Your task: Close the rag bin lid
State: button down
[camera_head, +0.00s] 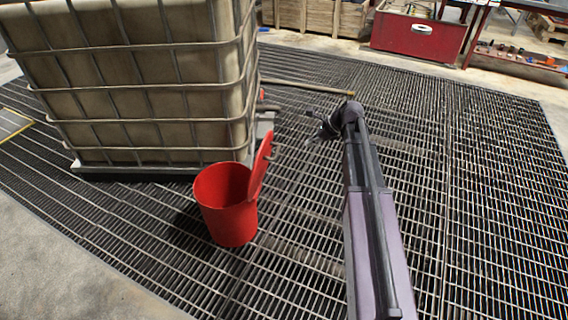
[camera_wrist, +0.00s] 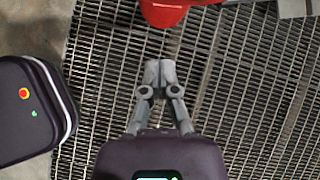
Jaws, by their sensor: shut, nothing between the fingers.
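The red rag bin (camera_head: 228,212) stands upright on the floor grating, in front of the caged tank. Its red lid (camera_head: 262,163) is open and stands steeply up from the rim on the bin's right side. My gripper (camera_head: 318,132) is to the right of the lid and apart from it, at the end of my outstretched arm. In the wrist view, my gripper (camera_wrist: 160,66) has its fingertips together with nothing between them. Part of the red bin (camera_wrist: 166,10) shows at the top edge of that view, beyond the fingertips; most of it is cut off.
A caged tank (camera_head: 150,85) stands behind and left of the bin. A rod (camera_head: 308,87) lies behind my gripper. A red box (camera_head: 418,34) and a wooden crate (camera_head: 318,16) stand at the back. The grating (camera_head: 480,190) on the right is clear.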

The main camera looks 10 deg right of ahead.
jog(key=shift+w+d+f+m+t+y+b, duration=0.15)
jog(key=shift+w+d+f+m+b, duration=0.3)
jog(key=shift+f+m+b, duration=0.1)
jog(key=shift+w+d+f+m+t+y+b, duration=0.15)
jog(key=shift+w+d+f+m+b, duration=0.15)
jog(key=shift+w+f+m+b, duration=0.2)
jog(key=shift+f, duration=0.15)
jog(key=a+r+b+x, duration=0.2)
jog(key=b+x, duration=0.5)
jog(key=x, duration=0.5)
jog(key=shift+w+a+f, duration=0.2)
jog(key=shift+w, duration=0.3)
